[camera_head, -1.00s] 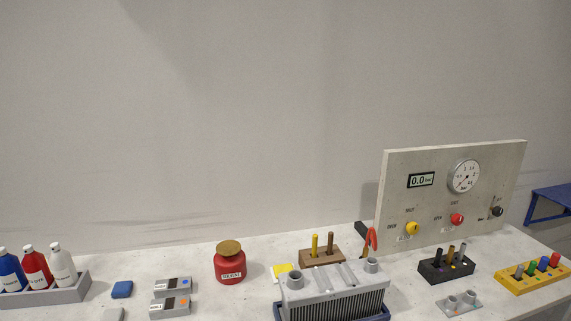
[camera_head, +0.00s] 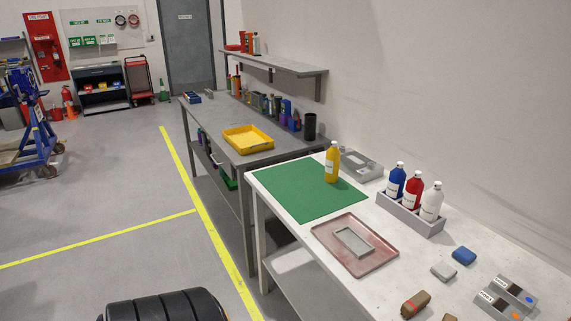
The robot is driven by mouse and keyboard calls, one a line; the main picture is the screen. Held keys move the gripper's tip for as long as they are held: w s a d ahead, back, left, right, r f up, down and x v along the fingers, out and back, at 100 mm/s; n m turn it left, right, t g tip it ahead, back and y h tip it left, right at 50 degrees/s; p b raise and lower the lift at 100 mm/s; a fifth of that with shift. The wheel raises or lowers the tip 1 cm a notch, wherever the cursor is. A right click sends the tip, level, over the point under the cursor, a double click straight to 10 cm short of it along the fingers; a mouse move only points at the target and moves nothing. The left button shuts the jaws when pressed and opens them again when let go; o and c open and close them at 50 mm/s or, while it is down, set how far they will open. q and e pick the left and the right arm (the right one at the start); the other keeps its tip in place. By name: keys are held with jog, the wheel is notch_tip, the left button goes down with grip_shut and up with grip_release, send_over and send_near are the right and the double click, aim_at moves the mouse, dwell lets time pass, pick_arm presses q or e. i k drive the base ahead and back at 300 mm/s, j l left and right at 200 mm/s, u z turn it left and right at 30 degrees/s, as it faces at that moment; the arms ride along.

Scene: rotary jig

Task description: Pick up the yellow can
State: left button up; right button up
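A yellow bottle-shaped can (camera_head: 332,163) with a pale cap and a label stands upright. It is at the far right corner of a green mat (camera_head: 290,203) on the white table. Nothing holds it. Neither of my grippers shows in the head view.
A grey caddy (camera_head: 408,217) with blue, red and white bottles stands right of the can. A grey box (camera_head: 359,166) lies behind the can. A reddish tray (camera_head: 327,235) lies in front of the mat. A yellow tray (camera_head: 248,139) is on the farther bench.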

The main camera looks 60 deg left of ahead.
aim_at(333, 158)
jog(key=u, duration=1.55)
